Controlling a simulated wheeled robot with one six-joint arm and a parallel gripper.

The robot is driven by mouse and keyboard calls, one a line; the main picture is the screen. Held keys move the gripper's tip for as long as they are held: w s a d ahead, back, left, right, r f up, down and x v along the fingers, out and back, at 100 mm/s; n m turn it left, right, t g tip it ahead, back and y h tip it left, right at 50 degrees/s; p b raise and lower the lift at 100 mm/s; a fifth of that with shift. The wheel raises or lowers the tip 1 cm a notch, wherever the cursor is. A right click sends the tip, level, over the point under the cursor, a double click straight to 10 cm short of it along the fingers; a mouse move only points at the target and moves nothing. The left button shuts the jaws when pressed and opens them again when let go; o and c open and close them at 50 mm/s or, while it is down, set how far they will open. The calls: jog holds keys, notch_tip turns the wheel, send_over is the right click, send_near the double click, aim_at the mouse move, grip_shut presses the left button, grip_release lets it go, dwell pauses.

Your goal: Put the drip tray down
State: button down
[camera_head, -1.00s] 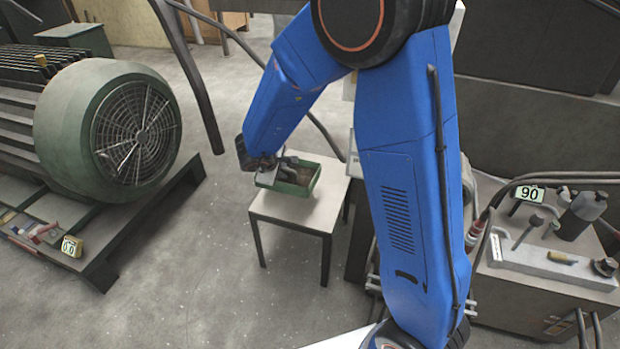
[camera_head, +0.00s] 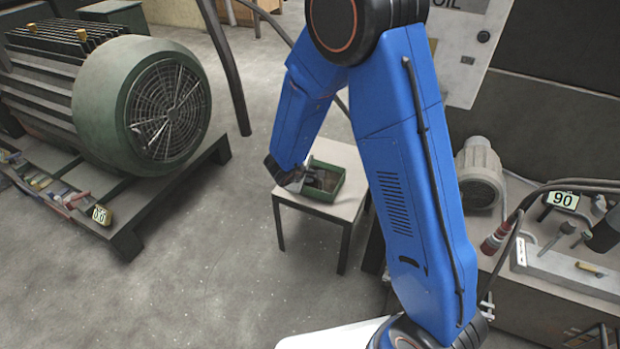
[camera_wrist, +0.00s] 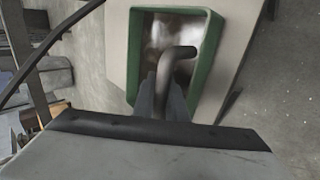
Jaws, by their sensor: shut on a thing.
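The drip tray (camera_head: 327,192) is a shallow green rectangular tray. In the head view it is at the small light-topped table (camera_head: 345,205), over its top; I cannot tell whether it rests fully on it. In the wrist view the tray (camera_wrist: 213,52) shows its green rim, a shiny brownish inside and a dark bent handle (camera_wrist: 180,58). My gripper (camera_head: 300,180) is at the tray's left side. In the wrist view its fingers (camera_wrist: 163,92) are shut on the handle. The tray's near side is partly hidden by my gripper.
A large green motor (camera_head: 150,100) stands on a dark pallet at the left. A bench with a pump (camera_head: 480,172), hoses and a "90" tag (camera_head: 563,199) is at the right. Bare grey floor (camera_head: 215,270) lies between the motor and the table.

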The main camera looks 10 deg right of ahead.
jog(key=shift+f, duration=0.5)
jog(key=c, duration=1.8)
grip_release()
jog(key=shift+o, duration=0.2)
